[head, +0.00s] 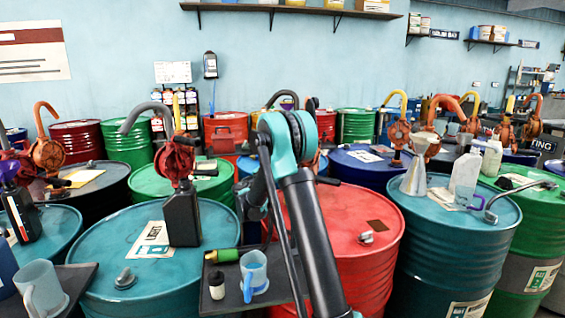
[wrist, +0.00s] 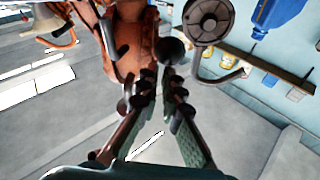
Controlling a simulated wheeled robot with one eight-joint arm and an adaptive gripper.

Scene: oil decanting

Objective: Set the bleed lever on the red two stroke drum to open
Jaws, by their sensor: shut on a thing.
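The red drum (head: 385,250) stands in the middle of the head view, partly hidden behind my arm. Its pump and bleed lever are mostly hidden there, and I cannot make out the lever's setting. In the wrist view, a rusty orange-red pump body (wrist: 132,45) fills the upper middle. A dark round knob (wrist: 171,50) sits right at my fingertips beside it, seemingly the end of a lever. My gripper (wrist: 172,78) is closed in on this lever end, its fingers nearly together. The grip itself is partly hidden by the fingers. My gripper is hidden in the head view.
A teal drum (head: 170,270) with a dark oil bottle (head: 183,217) stands to the left. Another teal drum (head: 450,240) with a metal funnel (head: 414,178) stands to the right. A small dark shelf with a blue mug (head: 254,275) is at the front. Drums crowd closely all around.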

